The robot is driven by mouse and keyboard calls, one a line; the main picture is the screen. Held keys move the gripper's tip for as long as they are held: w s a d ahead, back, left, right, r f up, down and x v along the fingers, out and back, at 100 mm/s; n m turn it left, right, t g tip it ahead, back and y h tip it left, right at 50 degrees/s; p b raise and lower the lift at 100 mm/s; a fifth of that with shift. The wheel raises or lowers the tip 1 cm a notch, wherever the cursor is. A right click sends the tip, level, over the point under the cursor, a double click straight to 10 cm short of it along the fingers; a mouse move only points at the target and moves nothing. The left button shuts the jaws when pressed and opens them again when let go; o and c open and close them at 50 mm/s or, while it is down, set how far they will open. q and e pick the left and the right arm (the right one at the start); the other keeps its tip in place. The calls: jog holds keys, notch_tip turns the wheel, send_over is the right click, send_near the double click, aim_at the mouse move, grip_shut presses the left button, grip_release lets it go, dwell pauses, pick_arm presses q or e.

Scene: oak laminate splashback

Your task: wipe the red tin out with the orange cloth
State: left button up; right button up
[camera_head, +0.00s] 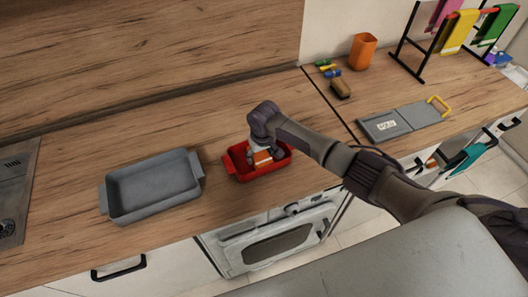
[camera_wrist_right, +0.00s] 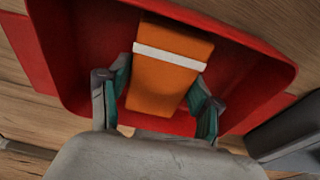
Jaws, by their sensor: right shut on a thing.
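The red tin (camera_head: 240,174) stands on the wooden counter, right of a grey tin. It also fills much of the right wrist view (camera_wrist_right: 60,60). My right gripper (camera_head: 264,157) reaches down into the red tin. The orange cloth (camera_head: 262,158), with a white stripe, is between its fingers and inside the tin. In the right wrist view the cloth (camera_wrist_right: 165,80) lies between the two teal-padded fingers of the right gripper (camera_wrist_right: 162,95), which is shut on it. Whether the cloth touches the tin floor I cannot tell. My left gripper is not in view.
The grey tin (camera_head: 150,206) stands close on the left. At the back right are an orange cup (camera_head: 363,51), a brown brush-like block (camera_head: 340,89), a grey board (camera_head: 405,118) and a rack with hanging cloths (camera_head: 459,31). An oven (camera_head: 272,240) is below.

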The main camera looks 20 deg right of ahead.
jog(key=shift+s+a+p, duration=0.15)
jog(key=shift+a+p, duration=0.15)
jog(key=shift+a, duration=0.75)
jog(key=shift+s+a+p, duration=0.1)
jog(key=shift+a+p, duration=0.15)
jog(key=shift+a, duration=0.8)
jog(key=shift+w+d+f, duration=0.15)
jog(key=shift+d, duration=1.9)
notch_tip(320, 180, up, 2)
jog(key=shift+w+r, duration=0.1)
jog(key=shift+a+r, duration=0.1)
jog(key=shift+r, duration=3.4)
